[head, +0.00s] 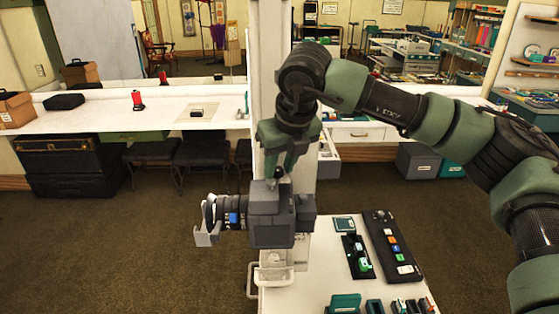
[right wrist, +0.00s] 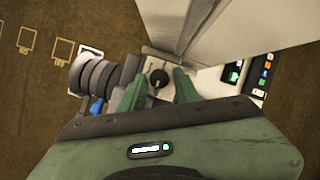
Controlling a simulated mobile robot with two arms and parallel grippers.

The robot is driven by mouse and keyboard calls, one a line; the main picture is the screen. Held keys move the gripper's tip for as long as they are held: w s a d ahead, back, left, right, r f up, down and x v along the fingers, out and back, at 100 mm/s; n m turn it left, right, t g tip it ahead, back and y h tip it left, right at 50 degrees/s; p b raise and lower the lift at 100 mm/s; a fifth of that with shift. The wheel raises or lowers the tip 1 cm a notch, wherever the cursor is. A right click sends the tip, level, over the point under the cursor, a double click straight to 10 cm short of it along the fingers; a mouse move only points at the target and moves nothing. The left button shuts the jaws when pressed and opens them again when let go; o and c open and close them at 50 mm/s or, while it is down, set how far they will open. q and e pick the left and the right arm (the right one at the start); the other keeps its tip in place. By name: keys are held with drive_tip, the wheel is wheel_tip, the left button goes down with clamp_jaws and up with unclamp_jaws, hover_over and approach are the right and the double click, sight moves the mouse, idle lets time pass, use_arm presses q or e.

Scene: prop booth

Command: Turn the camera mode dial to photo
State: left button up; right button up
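The camera (head: 268,217) is a dark grey body with its ringed lens (head: 213,210) pointing left and a blue patch on its side. It is mounted beside a pale column, above a white table. In the right wrist view its lens (right wrist: 93,78) lies left of the fingers. Dial markings are too small to read. My left gripper is not in view.
The pale column (head: 304,195) stands close by the camera. Below, the white table (head: 310,275) holds a black control panel (head: 394,243) with coloured buttons and several small items. A long white counter (head: 60,118) runs behind. Open floor lies left of the camera.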

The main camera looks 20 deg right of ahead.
drive_tip(key=shift+s, duration=0.15)
clamp_jaws()
drive_tip(key=shift+f+m+b, duration=0.1)
drive_tip(key=shift+m+b, duration=0.2)
drive_tip(key=shift+b, duration=0.5)
drive_tip(key=m+h+b, duration=0.1)
drive_tip(key=m+b, duration=0.1)
drive_tip(key=b, duration=0.1)
drive_tip(key=m+h+b, duration=0.1)
drive_tip(key=m+b, duration=0.1)
drive_tip(key=b, duration=0.1)
drive_tip(key=shift+a+m, duration=0.3)
drive_tip(key=shift+a, duration=0.05)
drive_tip(key=shift+m+h+b, duration=0.3)
drive_tip(key=shift+m+b, duration=0.35)
drive_tip(key=shift+m, duration=0.25)
drive_tip(key=shift+a+m+g+h+b, duration=0.1)
drive_tip(key=shift+m+g+h+b, duration=0.25)
drive_tip(key=shift+m, duration=0.45)
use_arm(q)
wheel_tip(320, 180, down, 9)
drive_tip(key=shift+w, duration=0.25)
use_arm(e)
drive_tip(key=shift+w+r+m+g+h, duration=0.15)
drive_tip(key=shift+m+g+h, duration=0.1)
drive_tip(key=shift+m, duration=0.5)
drive_tip(key=shift+w+r+m+g+h, duration=0.1)
drive_tip(key=shift+r+m+h, duration=0.1)
drive_tip(key=shift+m, duration=0.55)
drive_tip(key=shift+f, duration=0.1)
